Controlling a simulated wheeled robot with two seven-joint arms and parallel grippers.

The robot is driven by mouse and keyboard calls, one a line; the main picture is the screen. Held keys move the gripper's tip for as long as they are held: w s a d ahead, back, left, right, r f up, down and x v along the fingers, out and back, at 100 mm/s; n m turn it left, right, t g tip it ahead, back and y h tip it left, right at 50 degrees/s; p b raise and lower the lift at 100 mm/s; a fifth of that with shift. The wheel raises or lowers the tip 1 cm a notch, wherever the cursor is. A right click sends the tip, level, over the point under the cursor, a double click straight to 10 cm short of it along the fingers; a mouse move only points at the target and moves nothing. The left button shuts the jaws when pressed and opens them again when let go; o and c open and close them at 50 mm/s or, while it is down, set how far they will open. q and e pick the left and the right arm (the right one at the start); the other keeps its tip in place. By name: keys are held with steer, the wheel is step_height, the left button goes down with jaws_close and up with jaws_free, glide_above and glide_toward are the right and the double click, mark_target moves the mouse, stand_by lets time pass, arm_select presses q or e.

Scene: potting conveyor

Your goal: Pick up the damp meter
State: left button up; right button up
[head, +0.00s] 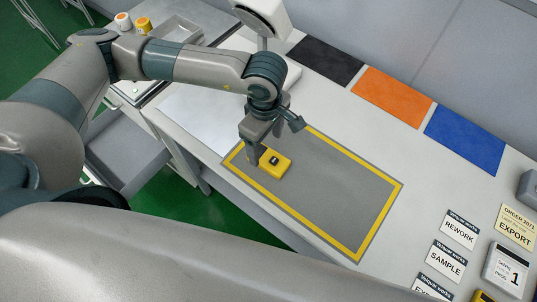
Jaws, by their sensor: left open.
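The damp meter (275,164) is a small yellow device with a dark display. It lies on the grey mat (326,195) with the yellow border, near the mat's left corner. My left gripper (255,157) points down right at the meter's left end, and one finger overlaps that end in the head view. It is open. Whether the fingers touch the meter cannot be told. My right gripper is not in view.
Black (325,61), orange (392,98) and blue (464,138) panels lie along the back. Cards such as the rework card (460,230) and a counter block (505,270) sit at the right. A white device (264,16) stands behind my arm. Most of the mat is clear.

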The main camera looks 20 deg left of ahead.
mark_target(267, 157)
arm_select(q)
steer(key=shift+f, duration=1)
steer(key=f+p, duration=0.2)
steer(key=p, duration=0.1)
steer(key=shift+w+d, duration=0.1)
steer(key=shift+w, duration=0.05)
steer(key=shift+f+p, duration=0.5)
steer(key=shift+f, duration=0.45)
steer(key=shift+w+f, duration=0.1)
steer(key=shift+f, duration=0.5)
steer(key=c, duration=1.2)
